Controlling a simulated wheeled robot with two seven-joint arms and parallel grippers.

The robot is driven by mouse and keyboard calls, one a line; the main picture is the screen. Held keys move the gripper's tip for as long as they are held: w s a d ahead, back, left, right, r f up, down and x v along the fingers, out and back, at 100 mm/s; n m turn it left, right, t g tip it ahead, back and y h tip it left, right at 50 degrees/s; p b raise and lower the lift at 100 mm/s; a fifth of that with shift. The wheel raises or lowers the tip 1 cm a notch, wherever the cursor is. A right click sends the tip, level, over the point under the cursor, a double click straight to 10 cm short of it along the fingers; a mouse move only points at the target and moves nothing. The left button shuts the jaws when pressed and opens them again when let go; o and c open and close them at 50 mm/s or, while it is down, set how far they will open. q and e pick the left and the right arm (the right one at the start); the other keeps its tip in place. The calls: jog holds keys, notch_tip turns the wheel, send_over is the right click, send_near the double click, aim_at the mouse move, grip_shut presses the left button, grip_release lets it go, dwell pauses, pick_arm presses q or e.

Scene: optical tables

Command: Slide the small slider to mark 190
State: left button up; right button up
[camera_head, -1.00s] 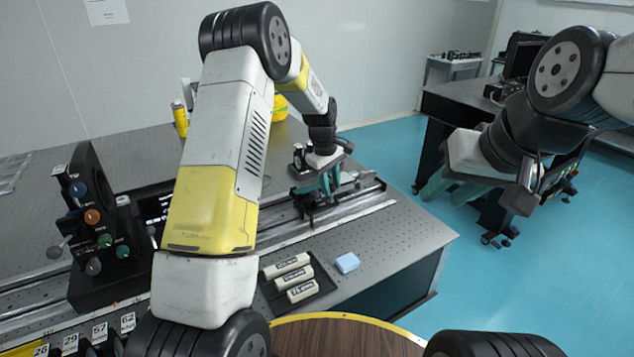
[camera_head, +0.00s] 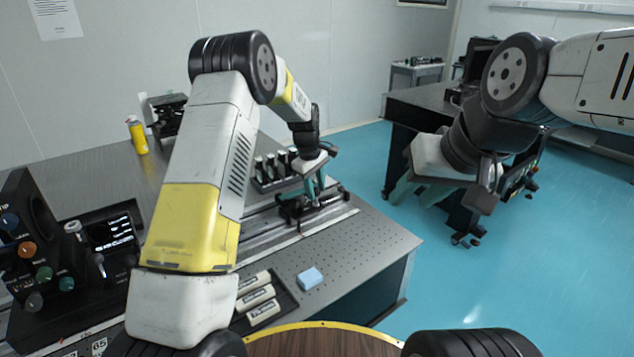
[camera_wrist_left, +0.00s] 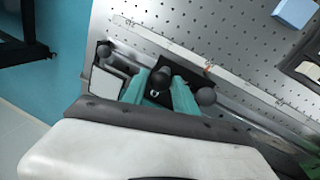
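My left gripper (camera_head: 311,192) is over the rail (camera_head: 335,216) near its right end, fingers pointing down around a small black slider (camera_head: 290,212). In the left wrist view, the teal fingers (camera_wrist_left: 161,85) stand either side of a black knob (camera_wrist_left: 163,76); whether they press on it I cannot tell. Two other dark knobs show, one on the left (camera_wrist_left: 103,50) and one on the right (camera_wrist_left: 206,96). A pale scale strip (camera_wrist_left: 190,58) with an orange mark runs alongside; its numbers are unreadable. My right gripper (camera_head: 430,193) hangs open and empty over the blue floor.
A control box with a screen (camera_head: 111,233) is at left. A yellow bottle (camera_head: 137,136) stands at the back.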

pick_arm(q)
jog(key=shift+o, duration=1.1)
notch_tip(320, 180, up, 8)
jog(key=s+a, duration=0.1)
jog(key=shift+f, duration=0.2)
jog(key=shift+s, duration=0.1)
